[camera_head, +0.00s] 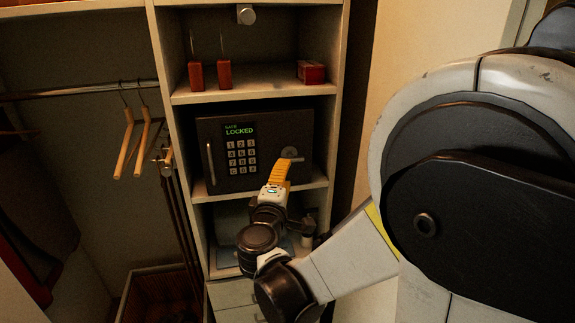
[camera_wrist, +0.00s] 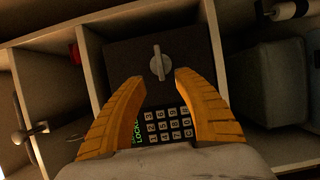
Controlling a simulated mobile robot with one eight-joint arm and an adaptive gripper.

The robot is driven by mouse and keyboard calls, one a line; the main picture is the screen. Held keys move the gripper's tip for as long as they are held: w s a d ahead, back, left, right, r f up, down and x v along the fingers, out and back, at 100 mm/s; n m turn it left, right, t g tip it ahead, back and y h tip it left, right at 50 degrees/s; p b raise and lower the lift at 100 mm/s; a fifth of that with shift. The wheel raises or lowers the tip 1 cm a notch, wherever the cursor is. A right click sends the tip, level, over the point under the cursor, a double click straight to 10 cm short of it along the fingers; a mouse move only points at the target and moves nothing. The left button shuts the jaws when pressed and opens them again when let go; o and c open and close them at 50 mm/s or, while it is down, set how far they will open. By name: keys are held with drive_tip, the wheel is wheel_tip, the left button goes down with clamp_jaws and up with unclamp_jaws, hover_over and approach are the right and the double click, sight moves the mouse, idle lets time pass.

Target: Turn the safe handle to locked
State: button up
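The dark grey safe (camera_head: 223,180) sits on a closet shelf with its door closed. Its green display (camera_head: 239,131) reads "SAFE LOCKED" above a keypad (camera_head: 242,157). A small light grey turn handle (camera_head: 289,153) is at the door's right, partly hidden by my gripper in the head view. The wrist view shows the handle (camera_wrist: 158,63) as a round knob with a bar, pointing up and down in that picture. My gripper (camera_head: 287,163) has yellow fingers. In the wrist view my gripper (camera_wrist: 157,78) is open and empty, its fingertips spread either side of the handle's line, apparently short of it.
A vertical pull bar (camera_head: 210,164) is at the safe's left edge. Hangers (camera_head: 125,143) hang from a rail at left. The shelf edge (camera_head: 258,191) runs below the safe, and cabinet sides flank it.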

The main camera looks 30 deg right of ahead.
drive_tip(key=shift+v, duration=1.9)
drive_tip(key=s+f+m+g+y, duration=0.4)
drive_tip(key=s+f+m+g, duration=0.15)
drive_tip(key=s, duration=0.25)
drive_tip(key=s+a+f+m+g+y, duration=0.1)
drive_tip(key=s+a+f+m+y, duration=0.2)
drive_tip(key=s+a+y, duration=0.3)
drive_tip(key=s+a+m, duration=0.1)
drive_tip(key=s+a, duration=0.2)
drive_tip(key=shift+s+a+m+g+y, duration=0.25)
drive_tip(key=shift+a+m+g+y, duration=0.1)
drive_tip(key=shift+a+y, duration=0.05)
